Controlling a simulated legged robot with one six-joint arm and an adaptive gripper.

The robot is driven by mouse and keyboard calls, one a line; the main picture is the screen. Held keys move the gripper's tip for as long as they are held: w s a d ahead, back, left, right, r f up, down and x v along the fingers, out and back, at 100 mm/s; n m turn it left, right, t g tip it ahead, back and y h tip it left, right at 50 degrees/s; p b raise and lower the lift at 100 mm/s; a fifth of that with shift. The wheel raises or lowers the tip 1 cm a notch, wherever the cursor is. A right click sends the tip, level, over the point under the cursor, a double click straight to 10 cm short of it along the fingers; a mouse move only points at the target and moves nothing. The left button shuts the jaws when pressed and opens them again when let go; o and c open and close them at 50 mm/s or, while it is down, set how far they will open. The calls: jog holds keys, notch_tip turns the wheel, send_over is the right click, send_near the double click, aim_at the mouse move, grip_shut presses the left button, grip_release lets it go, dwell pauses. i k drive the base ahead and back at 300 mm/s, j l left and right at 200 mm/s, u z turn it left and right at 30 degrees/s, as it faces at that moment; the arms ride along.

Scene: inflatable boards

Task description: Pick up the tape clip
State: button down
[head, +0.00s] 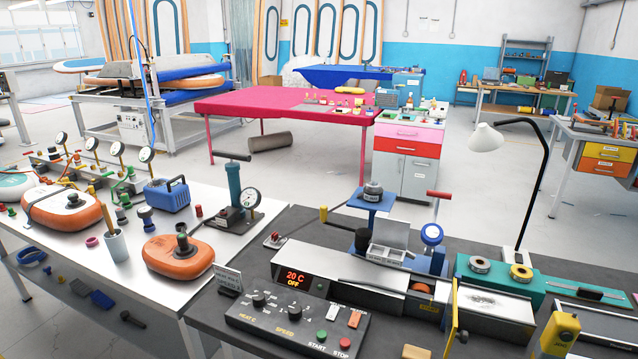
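I cannot single out a tape clip for certain in the head view. Two tape-like rolls, one with an orange-red centre (480,264) and one yellow (521,272), sit on a green block (498,284) on the dark bench at the right. A small metal piece with a red knob (274,240) lies at the left of that bench. My gripper is not in view, so its state and any hold are hidden.
A control box (297,318) and a long metal machine (345,279) fill the dark bench. A desk lamp (487,138) rises behind the rolls. A white bench (110,285) at left holds orange inflatables (178,257) and gauges. Open floor lies beyond.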

aim_at(274, 237)
jog(key=j, duration=0.8)
jog(key=i+j+z, duration=0.1)
jog(key=j, duration=0.65)
jog(key=i+j, duration=0.3)
jog(key=j, duration=0.15)
jog(key=i+j+z, duration=0.1)
jog(key=i+j, duration=0.2)
jog(key=j, duration=0.15)
jog(key=i, duration=0.3)
